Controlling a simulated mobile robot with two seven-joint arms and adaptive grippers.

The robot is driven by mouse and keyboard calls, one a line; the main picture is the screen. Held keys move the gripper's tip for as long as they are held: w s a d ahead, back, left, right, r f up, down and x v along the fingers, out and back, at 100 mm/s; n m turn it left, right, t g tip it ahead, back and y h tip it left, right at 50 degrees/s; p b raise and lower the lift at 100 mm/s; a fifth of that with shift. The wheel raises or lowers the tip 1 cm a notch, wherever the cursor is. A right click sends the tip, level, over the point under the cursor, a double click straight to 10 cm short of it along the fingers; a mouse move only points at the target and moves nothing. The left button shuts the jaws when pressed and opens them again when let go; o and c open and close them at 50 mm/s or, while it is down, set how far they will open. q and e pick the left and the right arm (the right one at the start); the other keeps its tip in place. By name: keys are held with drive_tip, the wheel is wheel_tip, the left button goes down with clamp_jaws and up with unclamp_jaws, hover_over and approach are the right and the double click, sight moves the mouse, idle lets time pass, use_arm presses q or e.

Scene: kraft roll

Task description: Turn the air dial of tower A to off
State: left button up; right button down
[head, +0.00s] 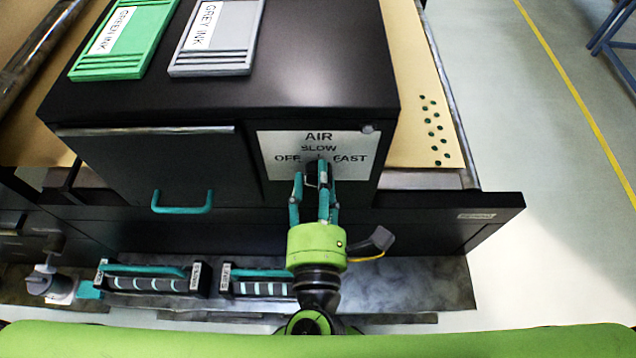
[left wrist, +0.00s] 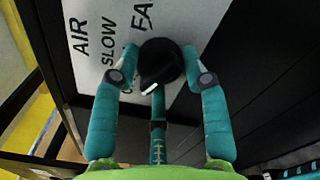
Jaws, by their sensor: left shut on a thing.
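The air dial (left wrist: 163,62) is a round black knob on a white plate (head: 275,150) marked AIR, OFF, SLOW and FAST, on the front of a black tower (head: 290,65). No letter A shows on the tower. My left gripper (head: 312,176) is at the plate, and in the left wrist view its fingertips (left wrist: 160,73) are shut on the dial's two sides. The dial's white mark sits at its lower left edge there, toward the OFF side. In the head view the fingers mostly cover the dial. My right gripper is not in view.
A green ink tray (head: 122,45) and a grey ink tray (head: 215,40) lie on the tower. A drawer with a teal handle (head: 182,207) is left of the plate. Black units with teal handles (head: 150,280) lie below. Clear floor (head: 560,200) is at right.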

use_arm(q)
drive_tip(key=shift+f, duration=0.25)
drive_tip(key=o, duration=1.1)
drive_tip(key=shift+a, duration=0.1)
drive_tip(key=shift+r, duration=0.1)
drive_tip(key=s, duration=1.2)
